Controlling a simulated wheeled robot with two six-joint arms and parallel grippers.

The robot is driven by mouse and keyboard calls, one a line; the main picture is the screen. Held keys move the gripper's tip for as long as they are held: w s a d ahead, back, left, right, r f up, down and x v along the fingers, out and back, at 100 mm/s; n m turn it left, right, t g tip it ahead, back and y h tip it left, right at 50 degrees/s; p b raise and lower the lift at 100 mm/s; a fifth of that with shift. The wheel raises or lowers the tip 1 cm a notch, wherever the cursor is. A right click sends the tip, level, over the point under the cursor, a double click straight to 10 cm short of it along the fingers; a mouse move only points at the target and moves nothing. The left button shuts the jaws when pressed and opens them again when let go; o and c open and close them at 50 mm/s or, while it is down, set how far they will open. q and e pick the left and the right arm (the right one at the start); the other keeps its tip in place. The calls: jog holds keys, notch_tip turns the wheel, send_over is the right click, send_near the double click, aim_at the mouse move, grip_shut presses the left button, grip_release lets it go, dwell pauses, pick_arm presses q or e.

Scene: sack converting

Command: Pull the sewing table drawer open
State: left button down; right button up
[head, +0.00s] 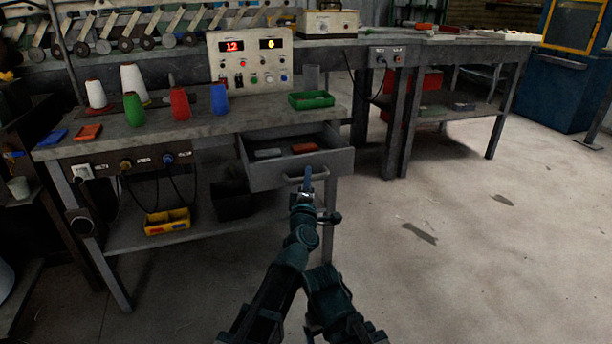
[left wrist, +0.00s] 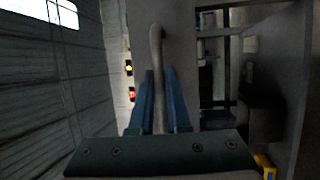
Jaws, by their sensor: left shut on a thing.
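The sewing table (head: 215,122) stands at the left of the head view. Its grey drawer (head: 262,178) is pulled part way out at the right end, and a grey item (head: 268,153) and a red item (head: 305,148) lie inside. The bar handle (head: 291,180) is on the drawer front. My left gripper (head: 306,182) is at the handle's right part, shut on it. In the left wrist view the handle (left wrist: 157,50) runs between the two blue fingers of my left gripper (left wrist: 159,85). I cannot make out my right gripper.
A green tray (head: 311,100) sits on the tabletop above the drawer. Several thread cones, such as the red one (head: 180,104), stand farther left. A yellow bin (head: 167,222) is on the lower shelf. The floor (head: 460,220) at the right is clear.

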dwell(0.3)
pick_arm(q)
jog(key=c, duration=1.2)
grip_release()
jog(key=shift+o, duration=0.2)
jog(key=shift+s, duration=0.1)
